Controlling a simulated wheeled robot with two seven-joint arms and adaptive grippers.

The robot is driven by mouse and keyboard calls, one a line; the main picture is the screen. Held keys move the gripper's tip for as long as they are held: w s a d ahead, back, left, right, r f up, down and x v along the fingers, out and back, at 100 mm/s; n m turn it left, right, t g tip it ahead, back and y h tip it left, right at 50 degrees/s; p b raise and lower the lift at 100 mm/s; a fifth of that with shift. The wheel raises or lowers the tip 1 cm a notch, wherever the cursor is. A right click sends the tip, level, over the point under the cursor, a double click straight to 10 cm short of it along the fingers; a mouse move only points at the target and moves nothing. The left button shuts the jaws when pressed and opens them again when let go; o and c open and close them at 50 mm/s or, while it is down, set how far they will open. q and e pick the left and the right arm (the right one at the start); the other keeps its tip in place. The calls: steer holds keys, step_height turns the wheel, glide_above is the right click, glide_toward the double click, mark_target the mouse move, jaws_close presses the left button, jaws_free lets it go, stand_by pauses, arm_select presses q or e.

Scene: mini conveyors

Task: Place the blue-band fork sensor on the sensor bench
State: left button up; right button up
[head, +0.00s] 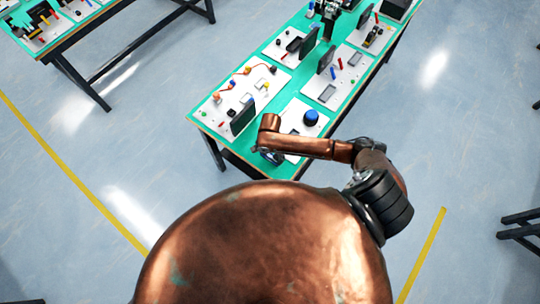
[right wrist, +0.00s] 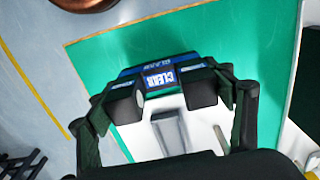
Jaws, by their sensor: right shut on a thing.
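My right gripper (right wrist: 163,94) is shut on a dark piece with a blue band (right wrist: 160,74) and "CLEAR" lettering, taken to be the blue-band fork sensor. The piece spans between the two fingertips, over the green bench top (right wrist: 272,45) and a white board (right wrist: 205,128). I cannot tell whether it touches the surface. In the head view my right gripper (head: 270,156) is at the near end of the green bench (head: 238,160), partly hidden by my arm. The held piece cannot be made out there. My left gripper is not in view.
A grey slotted part (right wrist: 170,130) lies on the white board below the gripper. A blue round knob (head: 311,117) and a dark upright panel (head: 243,117) stand close by on the bench. Other boards with small parts fill the bench further back. Another green table (head: 75,33) is at the upper left.

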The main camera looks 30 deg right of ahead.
mark_target(270, 156)
steer(key=shift+o, duration=0.2)
steer(key=shift+f, duration=0.6)
steer(key=shift+c, duration=0.2)
steer(key=o, duration=1.4)
steer(key=shift+f, duration=0.15)
steer(key=shift+c, duration=0.2)
step_height(270, 156, up, 12)
